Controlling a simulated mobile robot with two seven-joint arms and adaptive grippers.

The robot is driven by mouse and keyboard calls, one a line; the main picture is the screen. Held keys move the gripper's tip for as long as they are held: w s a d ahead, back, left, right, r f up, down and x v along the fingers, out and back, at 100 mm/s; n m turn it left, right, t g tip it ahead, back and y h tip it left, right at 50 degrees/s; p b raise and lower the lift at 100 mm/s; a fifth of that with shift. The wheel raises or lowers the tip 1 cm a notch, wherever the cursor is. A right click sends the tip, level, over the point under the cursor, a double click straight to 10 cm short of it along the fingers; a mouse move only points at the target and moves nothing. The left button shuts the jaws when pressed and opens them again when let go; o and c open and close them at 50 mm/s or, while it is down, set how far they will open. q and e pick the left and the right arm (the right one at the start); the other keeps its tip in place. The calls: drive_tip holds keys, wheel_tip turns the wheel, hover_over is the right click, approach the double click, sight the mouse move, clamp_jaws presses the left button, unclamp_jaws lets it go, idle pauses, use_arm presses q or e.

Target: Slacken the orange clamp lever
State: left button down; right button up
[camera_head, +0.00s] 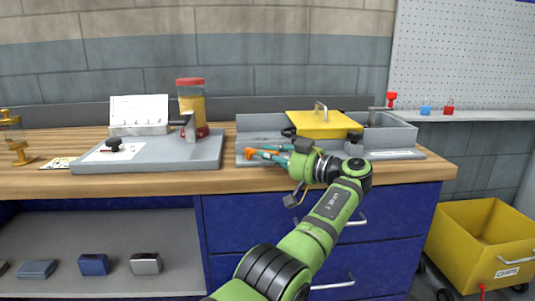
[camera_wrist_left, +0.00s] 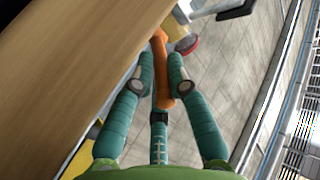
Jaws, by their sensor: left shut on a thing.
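The orange clamp lever (camera_head: 250,151) shows at the left end of the grey tray-like fixture (camera_head: 399,135) on the bench. In the left wrist view the orange lever (camera_wrist_left: 164,88) runs between the teal fingers. My left gripper (camera_head: 266,154) reaches in from the right side of the lever and is shut on it. It also shows in the left wrist view (camera_wrist_left: 166,84), with a finger on either side of the lever. The lever's base is partly hidden by my fingers. My right gripper is in neither view.
A yellow cover (camera_head: 322,124) with a handle lies on the fixture behind my wrist. A grey plate (camera_head: 165,152) with a red-lidded yellow jar (camera_head: 191,103) stands to the left. A yellow bin (camera_head: 480,245) stands at the right. Bare wooden bench (camera_head: 200,183) lies along the front edge.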

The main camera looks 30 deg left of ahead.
use_arm(q)
drive_tip(key=shift+w+r, duration=0.1)
drive_tip(key=shift+r, duration=0.4)
drive_tip(key=c, duration=1.2)
unclamp_jaws()
drive_tip(key=shift+c, duration=0.2)
drive_tip(key=shift+f, duration=0.15)
drive_tip(key=s+d, duration=0.1)
drive_tip(key=d, duration=0.6)
drive_tip(key=shift+d, duration=0.15)
drive_tip(key=shift+s, duration=0.1)
